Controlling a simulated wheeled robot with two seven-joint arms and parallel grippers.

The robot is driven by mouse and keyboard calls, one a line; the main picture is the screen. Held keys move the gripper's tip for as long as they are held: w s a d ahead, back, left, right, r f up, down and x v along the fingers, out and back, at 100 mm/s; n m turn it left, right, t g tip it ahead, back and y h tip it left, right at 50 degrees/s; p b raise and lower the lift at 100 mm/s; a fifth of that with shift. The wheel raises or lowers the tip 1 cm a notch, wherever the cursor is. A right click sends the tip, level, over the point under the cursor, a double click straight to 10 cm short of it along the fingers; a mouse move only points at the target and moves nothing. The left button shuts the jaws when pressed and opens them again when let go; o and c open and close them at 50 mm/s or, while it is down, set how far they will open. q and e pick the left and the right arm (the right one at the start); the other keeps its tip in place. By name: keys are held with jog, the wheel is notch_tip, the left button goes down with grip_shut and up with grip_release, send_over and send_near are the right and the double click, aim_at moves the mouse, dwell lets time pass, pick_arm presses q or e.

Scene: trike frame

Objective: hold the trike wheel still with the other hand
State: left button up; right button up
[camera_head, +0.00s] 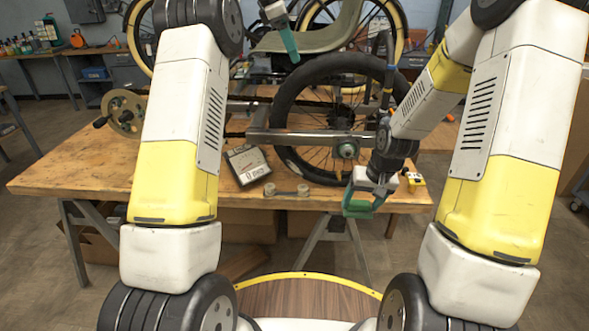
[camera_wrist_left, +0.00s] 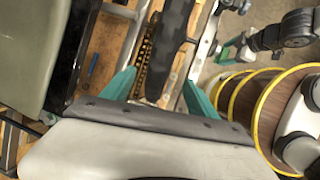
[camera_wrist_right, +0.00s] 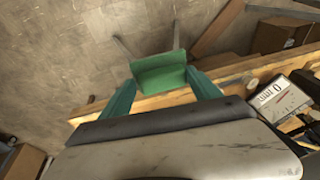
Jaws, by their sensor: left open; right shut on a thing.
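The trike wheel (camera_head: 287,95), with a black tyre and spokes, stands upright at the frame's near side, its axle nut facing me. My left gripper (camera_head: 288,45) is open above the top of the wheel. In the left wrist view the tyre (camera_wrist_left: 172,38) lies ahead between the spread teal fingers (camera_wrist_left: 160,78), with no visible contact. My right gripper (camera_head: 362,198) is low at the table's front edge, right of the wheel's lower part. The right hand is apart from the wheel.
The wooden table (camera_head: 60,168) carries a dark box with a white label (camera_head: 246,165), a small roller-ended part (camera_head: 287,191) and a yellow part (camera_head: 413,180). A metal bar (camera_head: 300,138) crosses the wheel. Another wheel and a grey-green seat (camera_head: 320,38) are behind.

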pick_arm(q)
jog(key=x, duration=1.2)
jog(key=shift+d, duration=0.1)
grip_shut()
